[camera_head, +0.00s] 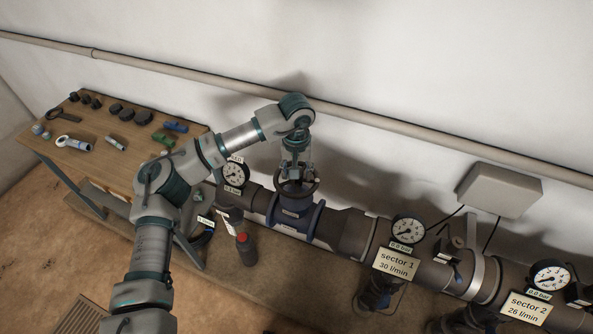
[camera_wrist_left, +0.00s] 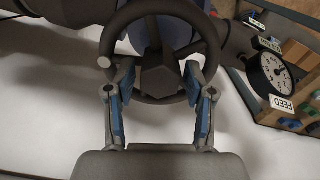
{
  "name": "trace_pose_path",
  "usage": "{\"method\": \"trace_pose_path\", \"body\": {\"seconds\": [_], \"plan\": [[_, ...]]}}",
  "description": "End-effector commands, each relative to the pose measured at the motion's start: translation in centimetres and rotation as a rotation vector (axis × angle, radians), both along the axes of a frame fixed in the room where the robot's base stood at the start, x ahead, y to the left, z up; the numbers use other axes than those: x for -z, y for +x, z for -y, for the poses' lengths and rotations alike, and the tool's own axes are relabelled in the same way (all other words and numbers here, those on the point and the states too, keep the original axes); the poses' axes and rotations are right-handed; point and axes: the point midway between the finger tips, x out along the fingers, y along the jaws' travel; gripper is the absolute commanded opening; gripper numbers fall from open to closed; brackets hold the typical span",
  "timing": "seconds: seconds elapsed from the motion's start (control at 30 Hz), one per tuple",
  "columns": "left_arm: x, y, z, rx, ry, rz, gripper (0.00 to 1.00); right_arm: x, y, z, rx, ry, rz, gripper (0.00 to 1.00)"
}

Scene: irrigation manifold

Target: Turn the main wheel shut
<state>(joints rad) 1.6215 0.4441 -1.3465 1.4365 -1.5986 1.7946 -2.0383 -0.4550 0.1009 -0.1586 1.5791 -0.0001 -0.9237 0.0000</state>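The main wheel (camera_head: 296,187) is a dark handwheel on top of the blue valve body (camera_head: 291,211) in the pipe line. In the left wrist view, the wheel (camera_wrist_left: 156,98) fills the upper middle, with its hub, spokes and a small round knob on the left of its rim. My left gripper (camera_head: 297,172) is at the wheel, from above. In the left wrist view, its two blue-padded fingers (camera_wrist_left: 160,75) are spread apart, overlapping the rim with the hub between their tips. Whether they touch the wheel cannot be told. My right gripper is not in view.
A feed gauge (camera_head: 234,173) stands left of the valve; it also shows in the left wrist view (camera_wrist_left: 270,74). The sector 1 gauge (camera_head: 408,231) and sector 2 gauge (camera_head: 550,275) are to the right. A wooden bench (camera_head: 85,160) with tools stands left. A wall pipe (camera_head: 400,130) runs behind.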

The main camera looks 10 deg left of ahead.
Motion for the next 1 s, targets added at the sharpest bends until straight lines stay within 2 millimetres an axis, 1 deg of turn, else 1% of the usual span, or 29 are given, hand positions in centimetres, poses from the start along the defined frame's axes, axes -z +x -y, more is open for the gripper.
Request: {"method": "trace_pose_path", "body": {"seconds": [0.23,0.3,0.37,0.43,0.57,0.7,0.8,0.9,1.0], "plan": [[0.0,-0.1,0.0,0.000,0.000,0.000,0.68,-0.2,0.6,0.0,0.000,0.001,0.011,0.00],[-0.1,-0.1,0.0,0.000,0.000,0.000,0.68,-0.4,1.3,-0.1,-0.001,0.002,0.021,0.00],[-0.3,0.0,0.0,0.000,0.000,0.000,0.68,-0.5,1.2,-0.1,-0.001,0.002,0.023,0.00],[-1.0,0.0,0.0,0.000,0.000,0.001,0.68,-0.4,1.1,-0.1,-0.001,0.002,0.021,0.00],[-3.4,0.0,0.1,0.001,-0.001,0.003,0.68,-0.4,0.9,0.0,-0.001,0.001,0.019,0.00],[-6.6,0.1,0.1,0.000,-0.001,0.003,0.68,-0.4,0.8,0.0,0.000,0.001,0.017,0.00],[-8.7,0.1,0.1,0.000,-0.002,0.002,0.68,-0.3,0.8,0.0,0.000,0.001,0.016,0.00],[-10.3,0.1,0.0,0.000,-0.001,0.000,0.68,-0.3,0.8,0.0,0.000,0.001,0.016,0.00],[-11.3,0.1,0.0,0.000,0.001,0.000,0.68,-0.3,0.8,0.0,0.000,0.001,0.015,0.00]]}}
